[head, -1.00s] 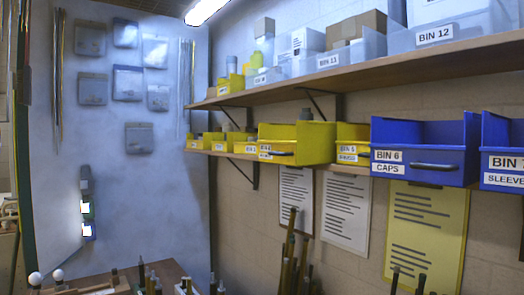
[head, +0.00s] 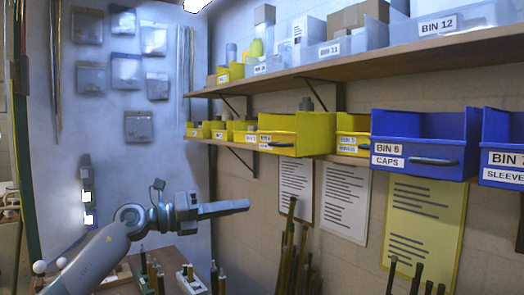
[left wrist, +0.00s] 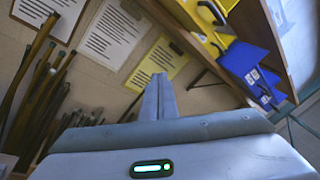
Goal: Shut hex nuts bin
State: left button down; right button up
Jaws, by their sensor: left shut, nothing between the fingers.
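A yellow bin (head: 297,133) on the lower shelf juts out past the yellow bins beside it, like a pulled-out bin. Its small label is too blurred to read, so I cannot confirm that it is the hex nuts bin. My left gripper (head: 236,208) is shut and empty, pointing right, below and to the left of that bin and apart from it. Its closed fingers also show in the left wrist view (left wrist: 160,97), with yellow bins (left wrist: 213,18) at the upper right. My right gripper is in neither view.
Blue bins marked BIN 6 CAPS (head: 425,145) and BIN 7 (head: 503,145) stand at the right on the lower shelf. An upper shelf (head: 400,68) holds clear bins above. Upright rods (head: 290,255) stand below the shelf. Papers hang on the wall.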

aim_at(273, 144)
pick_arm(q)
jog(key=s+a+r+m+y, duration=0.1)
jog(key=s+r+m, duration=0.1)
jog(key=r, duration=0.4)
jog(key=s+a+r+m+t+y, duration=0.1)
jog(key=s+r+m+y, duration=0.1)
jog(key=s+r, duration=0.2)
jog(key=s+a+r+m+t+y, duration=0.1)
jog(key=s+a+r+m+y, duration=0.1)
jog(key=r, duration=0.6)
jog(key=shift+s+r+p, duration=0.35)
jog(key=shift+s+r, duration=0.05)
jog(key=shift+s, duration=0.3)
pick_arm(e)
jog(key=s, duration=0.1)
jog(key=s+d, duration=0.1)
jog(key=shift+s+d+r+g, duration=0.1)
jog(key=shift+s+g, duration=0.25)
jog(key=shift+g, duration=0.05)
pick_arm(q)
jog(key=shift+a, duration=0.1)
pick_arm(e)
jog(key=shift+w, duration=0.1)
pick_arm(q)
jog(key=shift+w, duration=0.1)
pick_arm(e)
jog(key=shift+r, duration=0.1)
